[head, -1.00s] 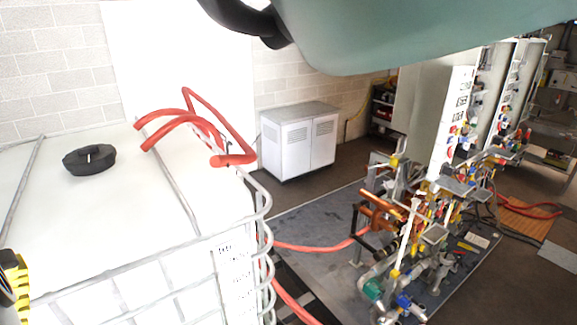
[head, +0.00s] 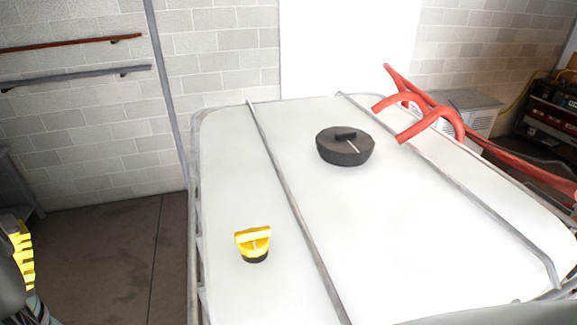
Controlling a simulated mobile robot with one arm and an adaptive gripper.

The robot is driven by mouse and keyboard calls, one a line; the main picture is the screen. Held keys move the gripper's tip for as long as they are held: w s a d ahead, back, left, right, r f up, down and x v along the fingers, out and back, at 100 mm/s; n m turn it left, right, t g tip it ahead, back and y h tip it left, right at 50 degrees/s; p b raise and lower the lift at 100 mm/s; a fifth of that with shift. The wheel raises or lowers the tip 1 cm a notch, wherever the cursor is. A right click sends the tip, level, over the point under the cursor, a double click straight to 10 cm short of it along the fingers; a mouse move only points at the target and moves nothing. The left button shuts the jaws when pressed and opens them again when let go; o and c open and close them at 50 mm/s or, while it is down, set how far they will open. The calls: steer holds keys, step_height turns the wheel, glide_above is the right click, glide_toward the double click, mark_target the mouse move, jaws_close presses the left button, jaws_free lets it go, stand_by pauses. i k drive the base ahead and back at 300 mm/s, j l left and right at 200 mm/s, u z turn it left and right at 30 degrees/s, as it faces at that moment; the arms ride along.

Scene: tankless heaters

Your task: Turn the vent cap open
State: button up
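A small yellow cap with a raised grip bar and a dark base (head: 254,243) sits on the white tank top, left of a metal bar. A larger, round black cap with a ridge across its top (head: 345,147) sits farther back, right of that bar. I cannot tell from the picture which is the vent cap. A yellow, ridged part, seemingly of my arm or gripper, is cut off at the left edge, apart from both caps. Its fingertips cannot be made out, and nothing of mine touches either cap.
The white tank top (head: 400,225) is framed by metal tubing, with bars across it. Red hoses (head: 430,125) curve over its back right edge. Open floor (head: 110,245) lies left of the tank, before a block wall with rails (head: 75,75).

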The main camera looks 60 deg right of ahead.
mark_target(252, 242)
steer(key=i+z, duration=0.3)
steer(key=z, duration=0.15)
steer(key=i+j+z, duration=0.2)
steer(key=z, duration=0.25)
steer(key=i+j+z, duration=0.3)
steer(key=z, duration=0.15)
steer(key=i+j+z, duration=0.25)
steer(key=z, duration=0.2)
steer(key=i+j+z, duration=0.1)
steer(key=j+z, duration=0.15)
steer(key=z, duration=0.15)
steer(key=i+j+z, duration=0.1)
steer(key=j+z, duration=0.4)
steer(key=z, duration=0.25)
steer(key=j+z, duration=0.4)
steer(key=k+j+z, duration=0.2)
steer(key=j, duration=0.25)
steer(key=k+j+z, duration=0.25)
steer(key=k+j, duration=0.1)
steer(key=j, duration=0.05)
